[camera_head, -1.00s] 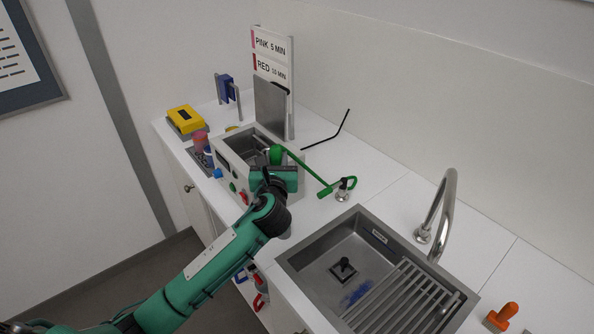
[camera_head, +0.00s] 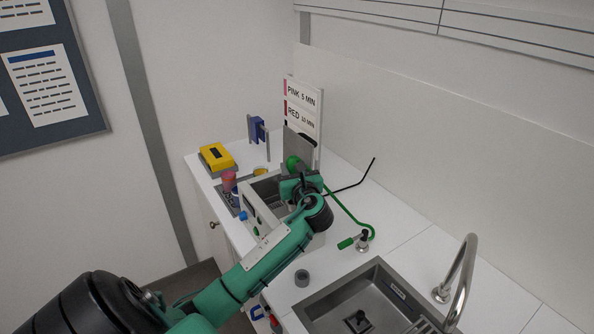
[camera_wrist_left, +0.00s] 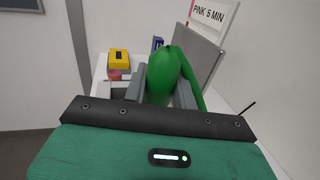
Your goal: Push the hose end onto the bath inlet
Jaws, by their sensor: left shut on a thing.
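The green hose (camera_head: 348,212) runs from my left gripper down to a small metal fitting on the counter near the sink. My left gripper (camera_head: 292,176) is shut on its thick green end (camera_head: 292,162), above the right part of the bath (camera_head: 254,212). In the left wrist view, the green end (camera_wrist_left: 163,72) stands between the two grey fingers (camera_wrist_left: 160,92). My right gripper is not in view.
A sign board (camera_head: 303,105) stands behind the bath, with a bent black rod (camera_head: 355,181) to its right. A yellow box (camera_head: 216,157) and cups (camera_head: 229,181) are on the left.

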